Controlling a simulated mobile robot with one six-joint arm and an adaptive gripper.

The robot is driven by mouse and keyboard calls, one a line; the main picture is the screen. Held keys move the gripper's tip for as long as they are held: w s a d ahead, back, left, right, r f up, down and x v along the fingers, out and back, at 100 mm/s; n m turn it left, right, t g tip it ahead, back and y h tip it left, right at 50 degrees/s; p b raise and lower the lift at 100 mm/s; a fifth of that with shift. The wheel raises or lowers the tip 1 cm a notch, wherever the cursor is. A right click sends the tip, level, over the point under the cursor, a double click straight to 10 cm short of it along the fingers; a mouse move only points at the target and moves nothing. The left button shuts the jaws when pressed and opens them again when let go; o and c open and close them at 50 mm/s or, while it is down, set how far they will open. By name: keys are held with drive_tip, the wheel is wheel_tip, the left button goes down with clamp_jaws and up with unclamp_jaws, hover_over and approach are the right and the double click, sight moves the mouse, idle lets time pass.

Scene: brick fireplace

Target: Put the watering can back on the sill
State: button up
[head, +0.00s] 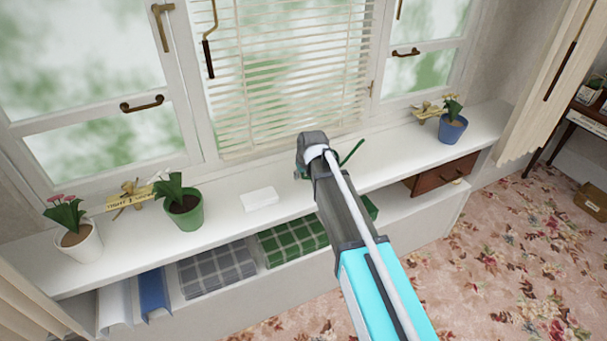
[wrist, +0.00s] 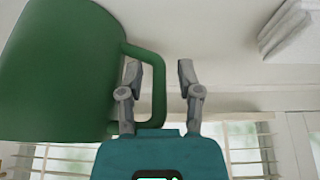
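The green watering can (wrist: 60,70) fills the left of the wrist view, with its loop handle (wrist: 158,95) to the right of the body. My gripper (wrist: 158,72) is open, its two fingers apart on either side of the handle's upright part: one inside the loop, one outside. I see no clear contact. In the head view my arm hides most of the can; a thin green spout (head: 352,152) shows beside the arm over the white sill (head: 230,222). Whether the can rests on the sill is hidden.
Folded checked cloths (head: 216,270) and a brown drawer (head: 442,173) sit below. Window blinds (head: 290,70) rise behind.

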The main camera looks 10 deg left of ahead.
drive_tip(key=shift+r, duration=0.1)
idle(0.3)
drive_tip(key=p+v, duration=1.1)
drive_tip(key=v, duration=0.1)
idle(0.6)
idle(0.7)
drive_tip(key=s+d+m+g, duration=0.1)
drive_tip(key=s+d+m, duration=0.1)
drive_tip(key=s+d, duration=0.4)
drive_tip(key=s+d+f+m+g+h, duration=0.1)
drive_tip(key=s+d, duration=0.5)
drive_tip(key=d, duration=0.6)
drive_tip(key=s+d+m+g+h, duration=0.1)
drive_tip(key=s+d+m+g, duration=0.1)
drive_tip(key=s+d, duration=0.4)
drive_tip(key=d+m, duration=0.1)
drive_tip(key=d, duration=0.2)
drive_tip(key=shift+s+d+f+m, duration=0.15)
drive_tip(key=shift+s+d+m, duration=0.1)
drive_tip(key=shift+m, duration=0.15)
drive_tip(key=shift+a, duration=0.1)
